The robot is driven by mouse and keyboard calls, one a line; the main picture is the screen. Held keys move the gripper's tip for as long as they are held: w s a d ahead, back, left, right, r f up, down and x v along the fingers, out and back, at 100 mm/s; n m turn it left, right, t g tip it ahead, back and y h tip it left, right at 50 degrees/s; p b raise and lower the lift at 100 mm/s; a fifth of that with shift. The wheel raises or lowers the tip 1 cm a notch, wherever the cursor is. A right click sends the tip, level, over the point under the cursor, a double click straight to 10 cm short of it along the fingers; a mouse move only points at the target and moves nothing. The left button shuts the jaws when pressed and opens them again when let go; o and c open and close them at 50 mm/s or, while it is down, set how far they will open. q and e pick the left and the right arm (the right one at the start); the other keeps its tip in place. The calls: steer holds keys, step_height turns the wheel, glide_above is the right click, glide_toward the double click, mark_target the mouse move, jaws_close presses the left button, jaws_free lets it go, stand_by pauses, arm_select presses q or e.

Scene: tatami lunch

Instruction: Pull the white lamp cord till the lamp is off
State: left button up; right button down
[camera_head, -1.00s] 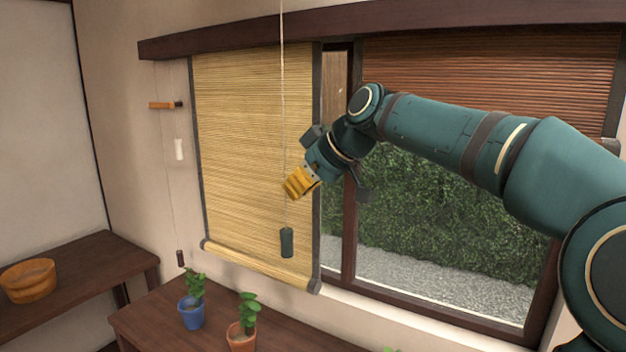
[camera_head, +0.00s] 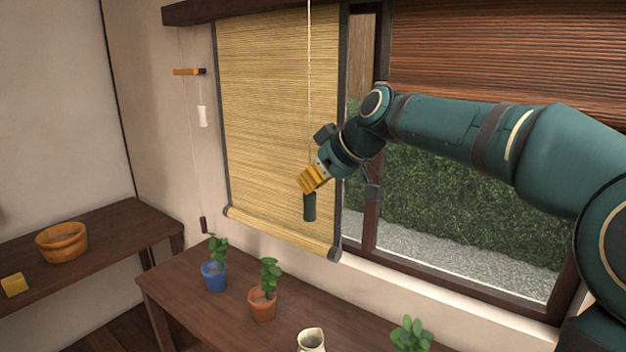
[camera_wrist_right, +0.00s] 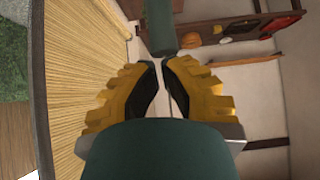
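The white lamp cord (camera_head: 309,70) hangs from above in front of the straw blind, with a dark green pull (camera_head: 309,207) at its lower end. My right gripper (camera_head: 313,180) is at the cord just above the pull. In the right wrist view its yellow fingers (camera_wrist_right: 159,68) are almost together, with a narrow pale strip between them; they look closed around the cord. The green pull (camera_wrist_right: 160,28) shows just past the fingertips there. The lamp is not in view. My left gripper is not in view.
The straw blind (camera_head: 270,120) and window frame (camera_head: 371,215) are close behind the gripper. A second cord with a white piece (camera_head: 203,116) hangs left. Below, a dark table (camera_head: 185,290) holds a blue pot (camera_head: 214,275), a terracotta pot (camera_head: 262,305) and a jug (camera_head: 311,341).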

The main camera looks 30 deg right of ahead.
mark_target(312, 196)
step_height(312, 196, down, 4)
steer(key=b, duration=0.3)
steer(key=shift+f, duration=0.1)
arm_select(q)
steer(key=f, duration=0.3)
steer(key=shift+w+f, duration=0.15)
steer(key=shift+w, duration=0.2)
arm_select(e)
steer(key=shift+r, duration=0.2)
steer(key=shift+r+p, duration=0.3)
steer(key=shift+p, duration=0.1)
step_height(312, 196, up, 3)
steer(key=p, duration=0.3)
steer(key=shift+r, duration=0.2)
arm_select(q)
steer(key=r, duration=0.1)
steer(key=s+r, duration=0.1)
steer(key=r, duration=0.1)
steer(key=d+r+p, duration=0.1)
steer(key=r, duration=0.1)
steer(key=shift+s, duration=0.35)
arm_select(e)
steer(key=v, duration=1)
